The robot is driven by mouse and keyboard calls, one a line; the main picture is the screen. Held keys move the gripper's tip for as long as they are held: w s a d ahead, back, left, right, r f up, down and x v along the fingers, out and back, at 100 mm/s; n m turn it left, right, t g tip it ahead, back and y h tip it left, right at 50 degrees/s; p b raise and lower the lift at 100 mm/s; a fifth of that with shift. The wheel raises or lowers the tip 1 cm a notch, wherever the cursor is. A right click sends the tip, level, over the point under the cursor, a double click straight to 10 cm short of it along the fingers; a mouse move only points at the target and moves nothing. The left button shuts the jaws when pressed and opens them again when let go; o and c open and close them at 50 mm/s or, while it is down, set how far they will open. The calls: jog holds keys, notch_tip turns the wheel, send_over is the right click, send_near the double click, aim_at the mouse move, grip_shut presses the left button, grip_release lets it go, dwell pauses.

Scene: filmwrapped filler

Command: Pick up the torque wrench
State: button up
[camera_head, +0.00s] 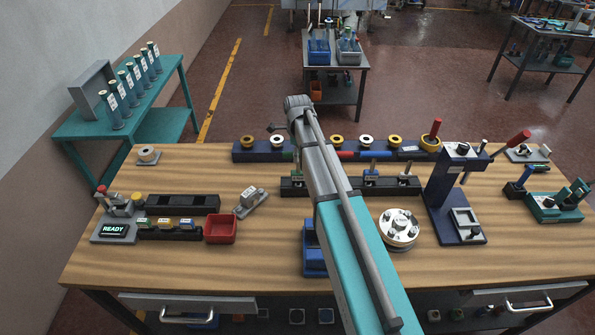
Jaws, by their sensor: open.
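I cannot make out a torque wrench for certain in the head view. My arm reaches from the bottom edge up over the middle of the workbench (150,255), and its raised grey joint is near the bench's back edge. My gripper cannot be made out; the arm hides the area behind it. A red-handled bar (514,139) slants beside the dark blue press-like stand (447,195) at the right, and looks like its lever. The arm also covers part of the middle of the bench, including part of a blue holder (313,255).
A long blue rack (262,154) with rings stands at the back. Black blocks (182,204), a red bin (221,228) and a READY display (114,231) are at left. A round silver fixture (398,229) stands right of my arm. The front left is clear.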

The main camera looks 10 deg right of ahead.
aim_at(298, 171)
jog(key=shift+d+f+b, duration=0.1)
jog(key=shift+f+b, duration=1.7)
jog(key=shift+f, duration=0.25)
grip_shut()
